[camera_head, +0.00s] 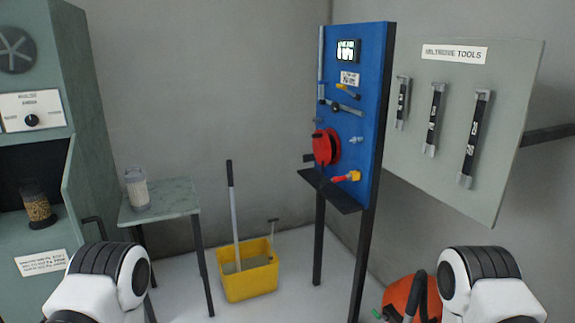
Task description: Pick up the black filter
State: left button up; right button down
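I cannot pick out a thing that is clearly a black filter. A dark-topped clear jar (38,205) with yellow-brown grains stands in the dark opening of the grey-green cabinet at the left. A clear jar with pale contents (136,188) stands upright on the small table. Only white and black links of my two arms show, at the bottom left and bottom right. Neither of my grippers is in view, so what they hold is hidden.
The small grey-green table (180,204) stands beside the cabinet (100,130). A yellow bucket (249,281) with a long handle is on the floor. A blue tool panel (372,110), a grey tool board (510,130) and a red-orange round object (399,298) are to the right.

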aim_at(37, 206)
jog(key=k, duration=1.05)
jog(key=i+u, duration=0.1)
jog(key=u, duration=0.8)
jog(key=i+u, duration=0.15)
jog(key=u, duration=0.3)
jog(key=i+u, duration=0.1)
jog(key=u, duration=0.35)
jog(key=i+l, duration=0.55)
jog(key=l, duration=0.15)
jog(key=i+l, duration=0.55)
jog(key=l, duration=0.15)
jog(key=i+l, duration=1.15)
jog(key=l, duration=0.2)
